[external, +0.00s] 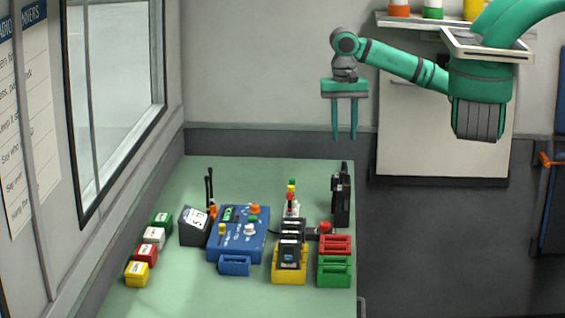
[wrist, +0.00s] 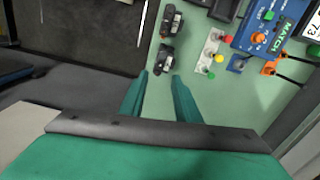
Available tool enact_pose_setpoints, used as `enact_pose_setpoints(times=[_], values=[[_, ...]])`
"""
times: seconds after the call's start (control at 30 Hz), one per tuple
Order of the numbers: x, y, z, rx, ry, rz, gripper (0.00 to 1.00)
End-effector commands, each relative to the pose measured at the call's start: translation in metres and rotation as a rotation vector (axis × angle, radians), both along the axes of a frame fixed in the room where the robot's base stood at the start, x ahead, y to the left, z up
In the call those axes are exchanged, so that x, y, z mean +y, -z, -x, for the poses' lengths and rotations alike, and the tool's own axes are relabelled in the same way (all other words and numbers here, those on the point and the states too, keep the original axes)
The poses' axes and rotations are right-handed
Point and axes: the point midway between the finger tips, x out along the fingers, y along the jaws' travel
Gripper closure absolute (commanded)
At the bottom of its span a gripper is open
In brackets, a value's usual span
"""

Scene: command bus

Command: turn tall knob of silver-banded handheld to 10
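My gripper (external: 345,136) is open and empty, raised above the far right end of the green table. In the wrist view my gripper (wrist: 160,76) shows two parted fingers with bare tabletop between them. Two upright black handhelds stand close together at the table's right edge in the external view (external: 342,195). In the wrist view one black handheld (wrist: 166,56) is just beyond the fingertips, and another (wrist: 170,22) is farther up. Neither is touched. I cannot tell which handheld has the silver band. Their knobs and any numbers are too small to read.
A blue panel (external: 255,215) with knobs sits mid-table beside a black display box (external: 194,227). Yellow (external: 289,278), red (external: 335,240) and green (external: 335,278) holders stand near the front right. Several colored blocks (external: 145,253) line the left. A white cabinet (external: 440,130) stands behind.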

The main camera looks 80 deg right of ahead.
Motion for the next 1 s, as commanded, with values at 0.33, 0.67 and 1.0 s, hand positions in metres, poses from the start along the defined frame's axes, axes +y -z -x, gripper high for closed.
enact_pose_setpoints(times=[0.33, 0.67, 1.0], values=[[0.001, 0.060, 0.001, -0.001, 0.002, -0.003, 0.70], [0.000, 0.081, 0.002, 0.000, 0.001, -0.001, 0.70], [0.000, 0.081, 0.002, 0.000, 0.001, -0.001, 0.97]])
